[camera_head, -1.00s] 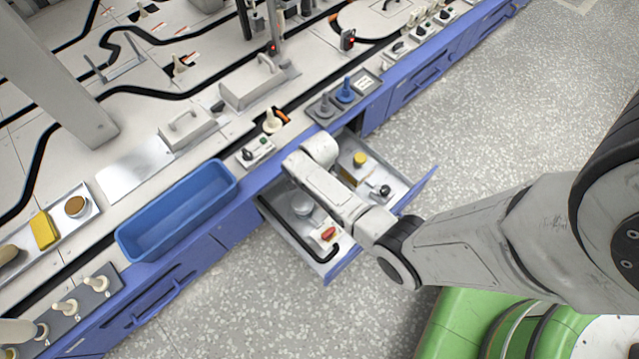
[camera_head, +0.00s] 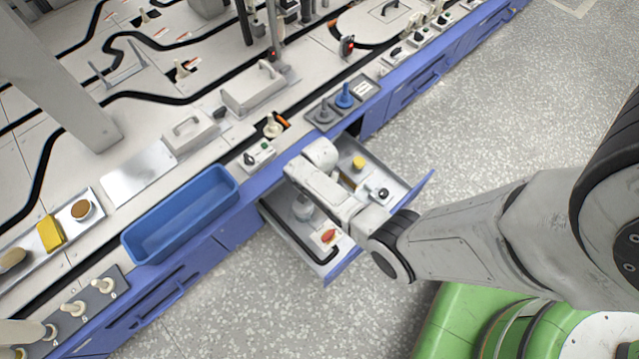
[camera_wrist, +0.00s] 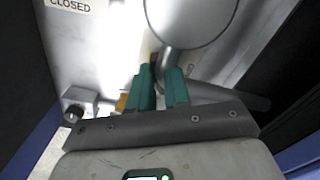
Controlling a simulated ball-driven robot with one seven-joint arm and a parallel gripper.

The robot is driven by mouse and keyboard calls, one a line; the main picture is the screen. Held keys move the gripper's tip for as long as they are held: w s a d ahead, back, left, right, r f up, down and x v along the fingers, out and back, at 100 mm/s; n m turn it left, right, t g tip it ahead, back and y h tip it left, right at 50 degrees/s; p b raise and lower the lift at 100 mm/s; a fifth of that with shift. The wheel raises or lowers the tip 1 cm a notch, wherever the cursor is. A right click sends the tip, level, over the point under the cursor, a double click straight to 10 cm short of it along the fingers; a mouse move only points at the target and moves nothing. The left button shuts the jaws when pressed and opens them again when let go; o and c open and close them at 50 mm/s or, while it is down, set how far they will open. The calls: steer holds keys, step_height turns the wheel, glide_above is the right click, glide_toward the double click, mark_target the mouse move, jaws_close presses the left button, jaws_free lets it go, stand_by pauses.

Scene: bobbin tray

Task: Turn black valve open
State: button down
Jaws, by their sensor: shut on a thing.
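In the wrist view, my gripper (camera_wrist: 161,75) has two green fingers closed with a narrow gap, down inside the open drawer. A dark bar (camera_wrist: 245,98), which looks like the black valve's handle, runs right from behind the fingers. The contact itself is partly hidden by the fingers and palm. A "CLOSED" label (camera_wrist: 70,5) is on the pale drawer floor at top left. A large round grey disc (camera_wrist: 190,18) on a stem stands just beyond the fingertips. In the head view my arm covers the gripper and the valve.
The drawer (camera_head: 408,196) is pulled out and also holds a red knob (camera_head: 328,236), a yellow knob (camera_head: 358,163) and a black knob on a white box (camera_wrist: 75,112). A blue bin (camera_head: 181,222) stands on the counter to the left. The speckled floor is clear.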

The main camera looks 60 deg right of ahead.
steer(key=n+p, duration=0.1)
steer(key=n, duration=0.5)
steer(key=shift+s+n+p, duration=0.15)
steer(key=shift+n+p, duration=0.15)
steer(key=n, duration=0.6)
steer(key=shift+d+p, duration=0.15)
steer(key=shift+p, duration=0.25)
steer(key=c, duration=1.1)
jaws_free()
steer(key=shift+r, duration=0.1)
step_height(320, 180, up, 11)
steer(key=p, duration=0.6)
steer(key=shift+f, duration=0.2)
